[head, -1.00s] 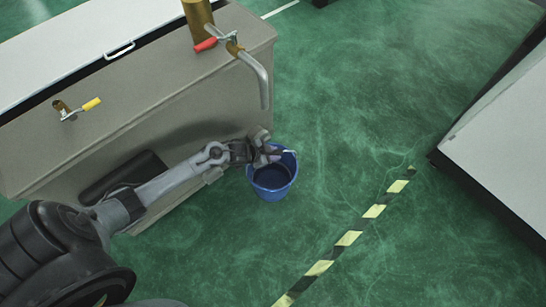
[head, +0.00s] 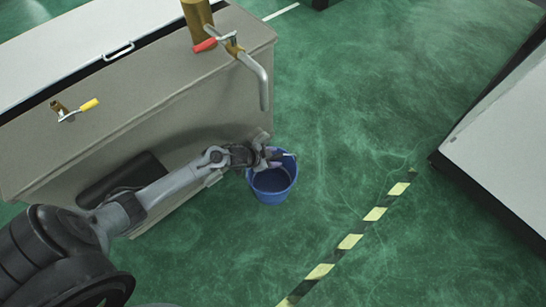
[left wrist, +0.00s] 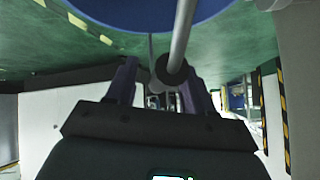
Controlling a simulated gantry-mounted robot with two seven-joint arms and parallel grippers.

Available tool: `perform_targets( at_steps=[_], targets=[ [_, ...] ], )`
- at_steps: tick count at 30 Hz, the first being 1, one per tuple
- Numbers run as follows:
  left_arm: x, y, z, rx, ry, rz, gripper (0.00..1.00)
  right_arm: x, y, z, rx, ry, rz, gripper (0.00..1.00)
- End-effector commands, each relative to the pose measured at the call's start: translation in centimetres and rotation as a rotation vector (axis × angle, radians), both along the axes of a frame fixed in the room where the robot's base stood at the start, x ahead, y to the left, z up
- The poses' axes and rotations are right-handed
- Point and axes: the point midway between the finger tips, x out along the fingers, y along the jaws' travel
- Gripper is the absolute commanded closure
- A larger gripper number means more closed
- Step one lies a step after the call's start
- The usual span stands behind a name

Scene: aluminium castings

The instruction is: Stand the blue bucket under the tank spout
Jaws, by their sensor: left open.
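The blue bucket (head: 272,195) stands upright on the green floor beside the tank (head: 200,100). In the head view it is below the tank spout (head: 264,85) in the picture; I cannot tell whether it is directly under it. My left gripper (head: 268,157) is at the bucket's rim, on its tank side. In the left wrist view my left gripper (left wrist: 163,82) is open, with a grey rod, probably the bucket's handle (left wrist: 180,42), reaching between or just past its fingers. The bucket's blue side (left wrist: 135,12) fills the top edge there. My right gripper is not in view.
A red-handled valve (head: 206,45) sits above the spout, and a yellow-handled valve (head: 88,104) is on the tank's left part. Yellow-black tape (head: 350,240) crosses the floor. A pale cabinet (head: 505,140) stands at the right. The floor between is clear.

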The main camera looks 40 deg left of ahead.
Motion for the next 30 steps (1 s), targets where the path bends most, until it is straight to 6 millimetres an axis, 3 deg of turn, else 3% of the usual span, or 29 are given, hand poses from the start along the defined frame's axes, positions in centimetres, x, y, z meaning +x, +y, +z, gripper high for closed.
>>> perform_targets(
  at_steps=[5, 15, 24, 30],
  targets=[
    [-0.5, 0.2, 1.1, 0.002, 0.000, 0.000, 0.47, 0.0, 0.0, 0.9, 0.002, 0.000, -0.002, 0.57],
    [-4.5, 1.6, 5.4, 0.002, 0.003, -0.001, 0.47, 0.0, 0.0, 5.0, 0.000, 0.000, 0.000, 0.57],
    [-7.4, 2.7, 8.0, 0.000, 0.002, 0.000, 0.47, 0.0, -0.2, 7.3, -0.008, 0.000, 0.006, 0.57],
    [-8.6, 1.1, 9.0, 0.016, 0.013, 0.020, 0.47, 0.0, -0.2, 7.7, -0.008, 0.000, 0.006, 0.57]
  ],
)
